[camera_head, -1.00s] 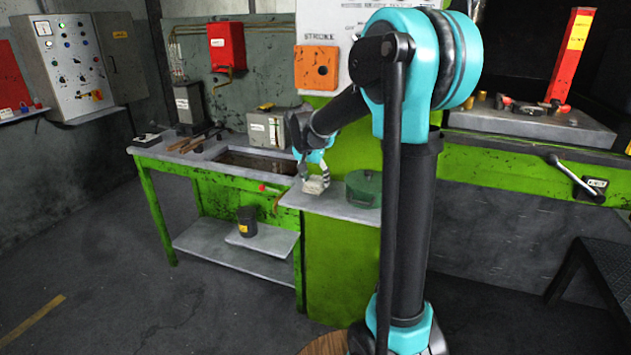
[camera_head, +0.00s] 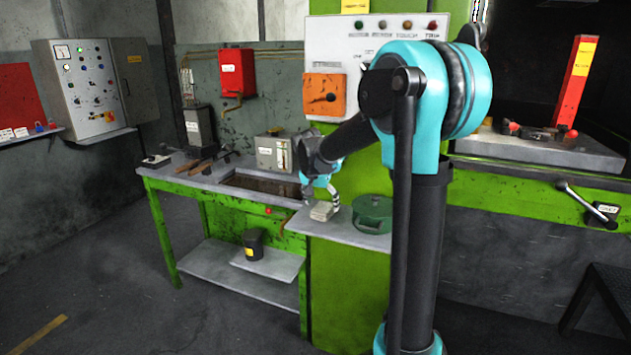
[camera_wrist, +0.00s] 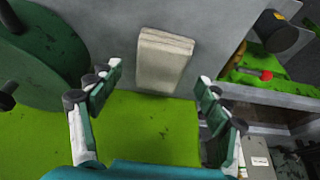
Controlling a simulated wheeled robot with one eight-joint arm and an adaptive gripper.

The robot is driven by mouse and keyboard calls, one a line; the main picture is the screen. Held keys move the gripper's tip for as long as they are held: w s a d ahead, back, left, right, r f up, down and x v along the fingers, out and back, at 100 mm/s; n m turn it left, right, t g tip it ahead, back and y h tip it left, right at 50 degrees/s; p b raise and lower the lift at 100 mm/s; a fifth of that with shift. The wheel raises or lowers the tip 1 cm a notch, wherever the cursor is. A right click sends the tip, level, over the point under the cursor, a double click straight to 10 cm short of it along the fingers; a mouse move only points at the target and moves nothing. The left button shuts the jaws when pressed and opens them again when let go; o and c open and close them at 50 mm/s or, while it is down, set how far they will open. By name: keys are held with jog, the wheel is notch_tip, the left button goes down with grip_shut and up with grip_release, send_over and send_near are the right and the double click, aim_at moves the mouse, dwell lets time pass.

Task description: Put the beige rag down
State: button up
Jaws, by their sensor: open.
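The beige rag (camera_head: 323,211) is a folded, block-like bundle. It lies on the small grey shelf (camera_head: 345,232) on the front of the green press, left of a round dark green lidded pot (camera_head: 373,212). In the wrist view the rag (camera_wrist: 163,60) lies flat on the grey surface, with the shelf's edge and green below it. My gripper (camera_wrist: 160,78) is open. Its two fingers are spread to either side of the rag's near end, and the rag looks free of both. In the head view my gripper (camera_head: 327,196) is just above and behind the rag, partly hidden by my arm.
The green pot stands close to the rag on the shelf. To the left is a green workbench (camera_head: 215,178) with tools, a grey box (camera_head: 272,153) and a sunken trough. A black cup (camera_head: 252,243) sits on its lower shelf. A lever (camera_head: 588,205) juts from the press at right.

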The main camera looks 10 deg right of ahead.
jog(key=v, duration=1.5)
jog(key=shift+a+r, duration=0.2)
jog(key=shift+r, duration=0.05)
jog(key=shift+s, duration=0.1)
